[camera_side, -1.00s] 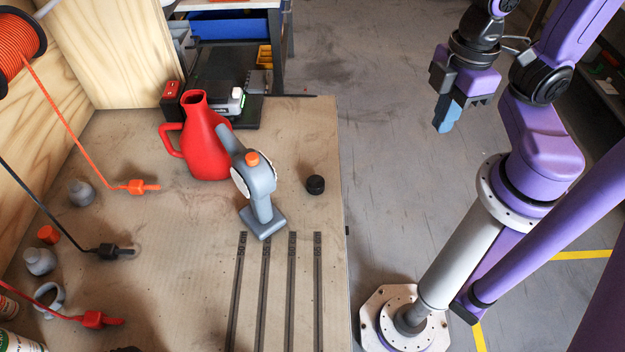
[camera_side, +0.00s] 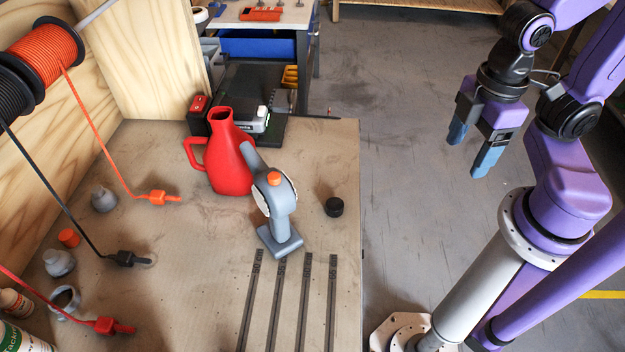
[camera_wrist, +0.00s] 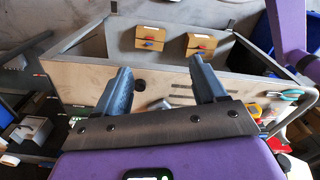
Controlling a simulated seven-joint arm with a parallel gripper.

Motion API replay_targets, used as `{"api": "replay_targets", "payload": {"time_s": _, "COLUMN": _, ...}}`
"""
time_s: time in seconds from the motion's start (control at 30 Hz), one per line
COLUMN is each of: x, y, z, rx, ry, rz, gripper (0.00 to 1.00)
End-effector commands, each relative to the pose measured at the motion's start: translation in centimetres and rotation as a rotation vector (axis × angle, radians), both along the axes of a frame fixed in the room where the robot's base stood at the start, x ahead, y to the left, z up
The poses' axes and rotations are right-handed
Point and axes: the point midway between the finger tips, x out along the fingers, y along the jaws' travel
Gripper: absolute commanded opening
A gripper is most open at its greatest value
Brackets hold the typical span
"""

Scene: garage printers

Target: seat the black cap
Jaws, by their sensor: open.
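The black cap (camera_side: 334,207) is a small dark cylinder near the right edge of the tabletop. It stands apart, to the right of a grey stand-like piece (camera_side: 282,240) with an orange knob on top. My gripper (camera_side: 469,155) hangs to the right of the table, over the floor in the side view, away from the cap. Its two blue fingers are apart with nothing between them. In the wrist view, my gripper (camera_wrist: 160,66) spreads above the bench, and a small dark round thing (camera_wrist: 140,85), likely the cap, shows between the fingers. I cannot tell which part the cap fits.
A red jug (camera_side: 228,165) stands behind the grey piece. Grey strips (camera_side: 305,300) lie at the front. The tabletop around the black cap is clear.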

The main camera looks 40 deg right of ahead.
Motion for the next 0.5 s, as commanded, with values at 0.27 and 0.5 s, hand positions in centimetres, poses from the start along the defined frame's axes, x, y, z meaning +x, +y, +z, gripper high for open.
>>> {"api": "replay_targets", "payload": {"time_s": 0.27, "x": 1.1, "y": 0.9, "z": -0.1, "rx": -0.004, "ry": 0.0, "rz": 0.033, "gripper": 0.7}}
{"api": "replay_targets", "payload": {"time_s": 0.5, "x": 6.3, "y": 4.9, "z": -0.8, "rx": -0.016, "ry": 0.0, "rz": 0.2, "gripper": 0.7}}
